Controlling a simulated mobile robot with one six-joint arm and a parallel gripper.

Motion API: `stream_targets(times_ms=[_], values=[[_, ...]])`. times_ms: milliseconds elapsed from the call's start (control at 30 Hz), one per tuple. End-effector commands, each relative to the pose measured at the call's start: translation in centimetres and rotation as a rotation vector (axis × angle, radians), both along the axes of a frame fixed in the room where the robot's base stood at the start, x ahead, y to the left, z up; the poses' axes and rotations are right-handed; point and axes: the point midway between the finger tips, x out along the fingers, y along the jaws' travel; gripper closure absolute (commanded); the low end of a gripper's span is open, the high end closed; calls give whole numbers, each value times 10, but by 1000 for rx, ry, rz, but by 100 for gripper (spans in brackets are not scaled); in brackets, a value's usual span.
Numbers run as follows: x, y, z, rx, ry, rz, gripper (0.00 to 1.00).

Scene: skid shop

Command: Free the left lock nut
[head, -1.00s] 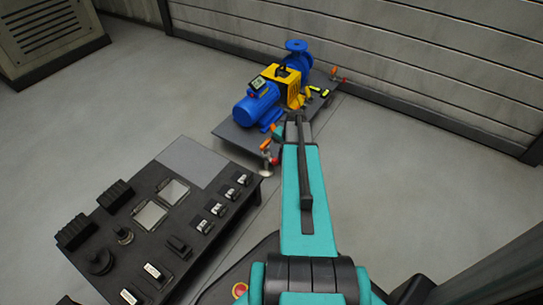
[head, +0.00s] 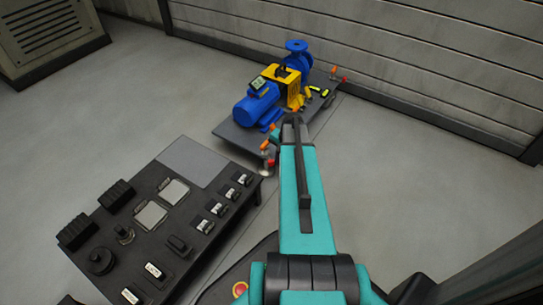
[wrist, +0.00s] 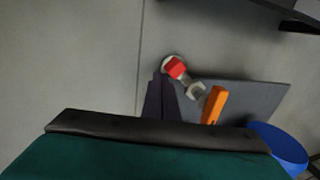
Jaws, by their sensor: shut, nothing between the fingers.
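The pump skid (head: 235,138) is a grey plate on the floor; it also shows in the wrist view (wrist: 262,98). I cannot tell which piece is the left lock nut. My gripper (wrist: 160,82) is shut and empty, its dark fingers just left of and below the red block; contact is unclear.
A blue motor (head: 255,108) with a yellow guard (head: 294,88) stands on the skid. A second foot with a red part (head: 344,79) is at the far corner. A dark bench (head: 190,250) with several parts is at front left. Floor to the right is clear.

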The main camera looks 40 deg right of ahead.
Motion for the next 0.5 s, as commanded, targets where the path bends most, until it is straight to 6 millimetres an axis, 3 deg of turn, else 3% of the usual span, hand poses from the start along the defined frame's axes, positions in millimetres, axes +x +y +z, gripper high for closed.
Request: stream_targets(times_ms=[500], values=[[1, 8, 0, 2, 1, 0, 100]])
